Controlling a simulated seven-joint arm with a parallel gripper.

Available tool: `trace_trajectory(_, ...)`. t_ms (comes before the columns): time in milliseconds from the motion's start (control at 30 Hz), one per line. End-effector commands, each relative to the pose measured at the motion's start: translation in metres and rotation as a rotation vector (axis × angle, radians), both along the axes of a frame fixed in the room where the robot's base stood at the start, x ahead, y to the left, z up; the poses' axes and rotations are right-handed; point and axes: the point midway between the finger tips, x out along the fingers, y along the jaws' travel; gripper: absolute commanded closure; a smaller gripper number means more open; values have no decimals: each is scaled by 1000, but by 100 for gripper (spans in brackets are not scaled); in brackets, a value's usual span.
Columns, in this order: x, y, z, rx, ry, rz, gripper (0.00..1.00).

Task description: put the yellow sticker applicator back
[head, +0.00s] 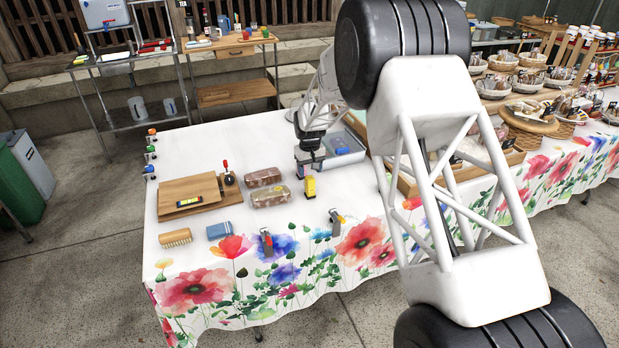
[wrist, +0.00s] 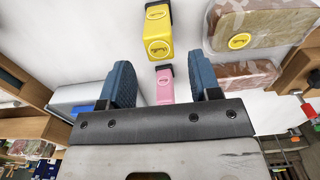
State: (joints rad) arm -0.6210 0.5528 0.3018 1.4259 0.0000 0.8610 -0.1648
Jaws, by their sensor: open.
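The yellow sticker applicator (head: 310,187) stands on the white floral tablecloth, to the right of two wrapped loaves. In the wrist view the yellow applicator (wrist: 158,32) is ahead of my fingertips, with a round label on its face. A smaller pink applicator (wrist: 165,86) shows between my two blue fingers, below the yellow one in the picture. I cannot tell whether the fingers touch it. My gripper (head: 309,161) is low over the table, just behind the yellow applicator; its open jaws also show in the wrist view (wrist: 162,68). The pink applicator is not distinguishable in the head view.
Wrapped loaves (head: 270,196) lie left of the yellow applicator. A grey tray (head: 343,158) with a blue item is behind right of my gripper. A wooden board (head: 187,187), a brush (head: 175,237) and a blue cloth-like block (head: 220,230) lie left. Clamps hold the front edge.

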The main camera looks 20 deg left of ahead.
Motion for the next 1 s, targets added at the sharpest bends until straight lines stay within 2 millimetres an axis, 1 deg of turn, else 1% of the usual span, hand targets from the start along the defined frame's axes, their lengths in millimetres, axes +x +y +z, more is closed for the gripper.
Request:
trace_trajectory(33,0,0,11,1,-3,0,43)
trace_trajectory(200,0,0,36,1,-1,0,43)
trace_trajectory(300,0,0,48,1,-1,0,43)
trace_trajectory(400,0,0,56,1,-1,0,43)
trace_trajectory(600,0,0,64,0,0,0,43)
trace_trajectory(1000,0,0,64,0,0,0,43)
